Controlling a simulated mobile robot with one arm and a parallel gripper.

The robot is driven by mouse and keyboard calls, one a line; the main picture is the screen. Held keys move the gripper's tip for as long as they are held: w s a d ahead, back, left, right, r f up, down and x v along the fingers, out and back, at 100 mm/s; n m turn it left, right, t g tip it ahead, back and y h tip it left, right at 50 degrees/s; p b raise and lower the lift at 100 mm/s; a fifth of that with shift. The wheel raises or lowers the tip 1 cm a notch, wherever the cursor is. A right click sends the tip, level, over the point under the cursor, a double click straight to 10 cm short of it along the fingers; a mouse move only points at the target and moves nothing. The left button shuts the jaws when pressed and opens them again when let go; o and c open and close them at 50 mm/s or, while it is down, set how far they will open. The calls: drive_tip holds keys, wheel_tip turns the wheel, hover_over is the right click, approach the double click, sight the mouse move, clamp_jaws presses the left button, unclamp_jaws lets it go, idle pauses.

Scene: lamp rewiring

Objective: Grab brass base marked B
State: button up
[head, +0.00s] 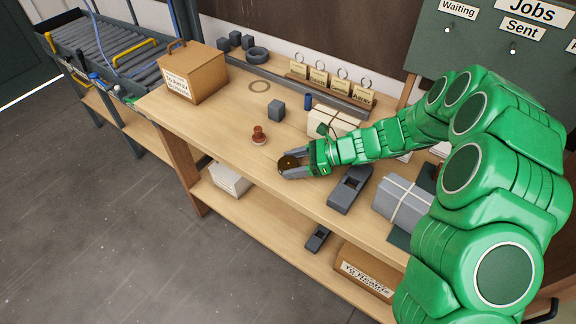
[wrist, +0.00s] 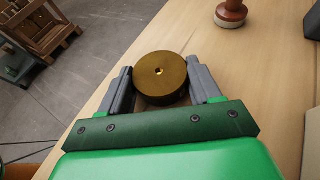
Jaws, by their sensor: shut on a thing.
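A round brass base (wrist: 160,73) with a small hole in its top sits between the two grey fingers of my gripper (wrist: 161,88) in the wrist view. My gripper is shut on it, one finger at each side. In the head view the brass base (head: 289,162) shows small and dark at the tip of my gripper (head: 292,170), over the front part of the bench. No letter B can be read on it. I cannot tell whether it touches the bench top.
A red-brown stamp (head: 259,135) stands left of my gripper, and a grey cube (head: 277,110) stands behind. A grey device (head: 350,189) lies to the right. A cardboard box (head: 193,74) is at the far left. The bench top (head: 215,125) is clear at front left.

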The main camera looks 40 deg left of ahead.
sight(293, 163)
drive_tip(key=shift+r, duration=0.1)
drive_tip(key=shift+r, duration=0.45)
wheel_tip(293, 163, up, 2)
drive_tip(key=shift+r, duration=0.25)
drive_tip(key=s+d+r, duration=0.4)
drive_tip(key=d, duration=0.1)
drive_tip(key=s+d+r, duration=0.5)
drive_tip(key=shift+s+d+r, duration=0.15)
drive_tip(key=shift+s+r, duration=0.05)
drive_tip(key=shift+r, duration=0.05)
